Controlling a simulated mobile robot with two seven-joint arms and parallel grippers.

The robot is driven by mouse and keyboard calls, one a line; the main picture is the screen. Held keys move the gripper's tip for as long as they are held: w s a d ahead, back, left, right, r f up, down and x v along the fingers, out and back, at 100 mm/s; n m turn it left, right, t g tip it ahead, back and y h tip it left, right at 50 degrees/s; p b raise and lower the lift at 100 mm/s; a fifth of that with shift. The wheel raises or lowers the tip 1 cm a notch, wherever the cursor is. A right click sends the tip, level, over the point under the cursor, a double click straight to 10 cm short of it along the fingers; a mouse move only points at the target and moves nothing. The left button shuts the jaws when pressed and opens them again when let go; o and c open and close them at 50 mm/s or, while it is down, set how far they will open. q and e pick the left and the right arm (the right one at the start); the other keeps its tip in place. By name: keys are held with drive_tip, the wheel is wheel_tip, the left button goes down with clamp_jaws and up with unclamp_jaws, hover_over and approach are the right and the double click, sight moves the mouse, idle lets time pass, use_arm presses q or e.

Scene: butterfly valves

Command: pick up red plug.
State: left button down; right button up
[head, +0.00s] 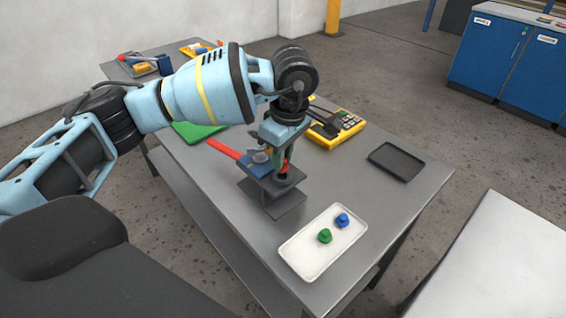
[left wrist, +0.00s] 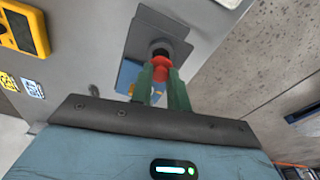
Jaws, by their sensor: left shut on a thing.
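The red plug (head: 284,169) is at the top of a dark grey stand (head: 272,203) near the middle of the table, beside a blue valve body (head: 258,168) with a red handle (head: 224,149). My left gripper (head: 283,163) points down from above and is shut on the red plug. In the left wrist view the red plug (left wrist: 161,69) shows between the green fingers of my left gripper (left wrist: 164,82), with a round dark part (left wrist: 160,48) just beyond it. Whether the plug is clear of the stand cannot be told. My right gripper is not in view.
A white tray (head: 296,262) with a green plug (head: 325,236) and a blue plug (head: 343,220) lies at the table's near end. A black tray (head: 397,162) is at right. A yellow meter (head: 343,128) and green mat (head: 193,131) lie farther back.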

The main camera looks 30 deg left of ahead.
use_arm(q)
drive_tip(key=s+a+r, duration=0.1)
drive_tip(key=s+a, duration=0.3)
drive_tip(key=s, duration=0.3)
drive_tip(key=s+a+r+b, duration=0.1)
drive_tip(key=s+a, duration=0.3)
drive_tip(key=s, duration=0.2)
drive_tip(key=shift+s+a, duration=0.2)
drive_tip(key=shift+s, duration=0.15)
